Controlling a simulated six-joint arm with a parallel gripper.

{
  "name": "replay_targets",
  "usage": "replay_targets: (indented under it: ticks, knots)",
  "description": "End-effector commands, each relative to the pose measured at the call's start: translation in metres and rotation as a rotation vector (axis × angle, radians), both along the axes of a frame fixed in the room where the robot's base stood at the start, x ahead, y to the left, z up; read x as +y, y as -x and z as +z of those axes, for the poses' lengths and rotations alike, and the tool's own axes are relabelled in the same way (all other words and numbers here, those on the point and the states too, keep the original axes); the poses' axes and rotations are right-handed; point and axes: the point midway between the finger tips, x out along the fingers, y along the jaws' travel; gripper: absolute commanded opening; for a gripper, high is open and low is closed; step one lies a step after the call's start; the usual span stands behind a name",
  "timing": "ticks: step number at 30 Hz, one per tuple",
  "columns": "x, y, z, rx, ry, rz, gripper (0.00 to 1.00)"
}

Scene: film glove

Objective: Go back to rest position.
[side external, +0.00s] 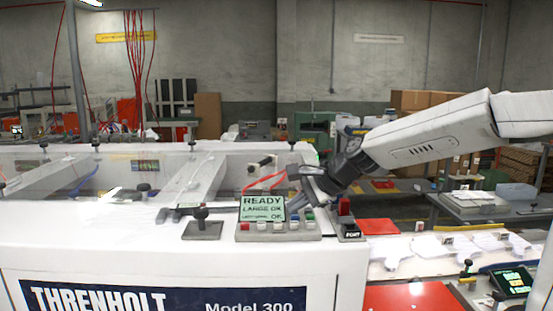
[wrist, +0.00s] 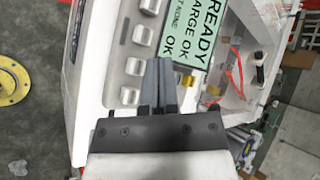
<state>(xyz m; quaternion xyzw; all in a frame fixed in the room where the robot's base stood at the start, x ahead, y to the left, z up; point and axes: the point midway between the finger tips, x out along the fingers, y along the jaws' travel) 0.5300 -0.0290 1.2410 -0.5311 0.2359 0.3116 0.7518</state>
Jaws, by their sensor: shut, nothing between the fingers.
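My gripper (wrist: 158,85) is shut and empty in the wrist view, its two grey fingers together. It is over the control panel, beside the row of buttons (wrist: 130,96) and the green screen (wrist: 190,38) that reads READY, LARGE OK. In the side view my gripper (side external: 299,203) is at the right end of the panel (side external: 278,237), low over the buttons. I cannot tell whether the fingertips touch the panel. My white arm reaches in from the right.
The white machine (side external: 180,255) marked THRENHOLT Model 300 fills the front. A joystick (side external: 201,222) stands left of the screen. A red button box (side external: 347,221) is close to the right of the gripper. A conveyor with white gloves (side external: 430,246) lies to the right.

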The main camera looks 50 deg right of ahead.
Motion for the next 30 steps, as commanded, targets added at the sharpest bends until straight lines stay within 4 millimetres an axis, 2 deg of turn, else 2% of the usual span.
replay_targets:
  ticks: [1, 7, 18, 23, 30]
  knots:
    - [0.011, 0.002, -0.007, -0.013, 0.031, 0.019, 0.00]
    - [0.039, 0.010, -0.026, -0.081, 0.153, 0.061, 0.00]
    - [0.068, 0.026, -0.045, -0.176, 0.310, 0.120, 0.00]
    - [0.067, 0.034, -0.068, -0.134, 0.428, 0.249, 0.00]
    - [0.062, 0.054, -0.111, -0.041, 0.636, 0.538, 0.00]
